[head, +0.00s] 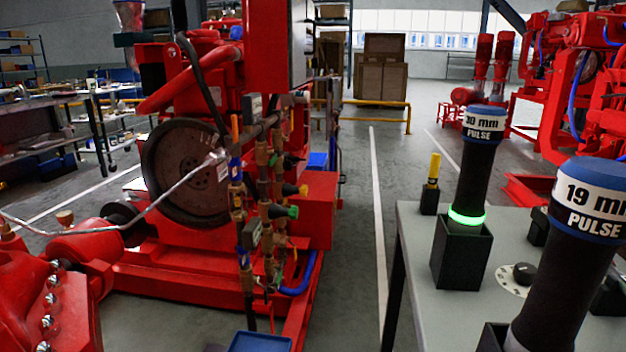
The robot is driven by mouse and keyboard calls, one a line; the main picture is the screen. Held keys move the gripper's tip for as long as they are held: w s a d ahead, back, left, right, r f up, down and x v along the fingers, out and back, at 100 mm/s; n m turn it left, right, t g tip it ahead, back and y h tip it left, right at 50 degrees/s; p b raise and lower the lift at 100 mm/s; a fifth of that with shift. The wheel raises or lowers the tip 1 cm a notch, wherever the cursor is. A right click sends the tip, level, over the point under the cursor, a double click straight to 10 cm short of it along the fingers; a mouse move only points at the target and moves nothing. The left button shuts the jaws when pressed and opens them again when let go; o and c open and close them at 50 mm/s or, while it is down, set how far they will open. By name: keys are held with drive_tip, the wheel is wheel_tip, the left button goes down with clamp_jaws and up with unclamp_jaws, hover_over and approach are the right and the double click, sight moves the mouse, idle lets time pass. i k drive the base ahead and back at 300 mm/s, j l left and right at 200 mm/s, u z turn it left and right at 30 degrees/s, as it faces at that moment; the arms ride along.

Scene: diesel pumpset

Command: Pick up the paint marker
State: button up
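A slim yellow stick with a dark lower part, which looks like the paint marker (434,166), stands upright in a small black holder (429,200). The holder sits near the far left corner of the grey table (416,236) at the right. The lower end of the marker is hidden in the holder. My gripper is not in view.
A larger 19 mm PULSE tool (568,270) stands nearer. The red pumpset (200,200) fills the left; open floor lies between.

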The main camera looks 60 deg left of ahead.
sight(436, 158)
drive_tip(key=u, duration=1.7)
drive_tip(key=k+l, duration=0.15)
drive_tip(key=l, duration=0.15)
drive_tip(key=k+l, duration=0.15)
drive_tip(key=l, duration=0.2)
drive_tip(key=k+l, duration=0.35)
drive_tip(key=l, duration=0.25)
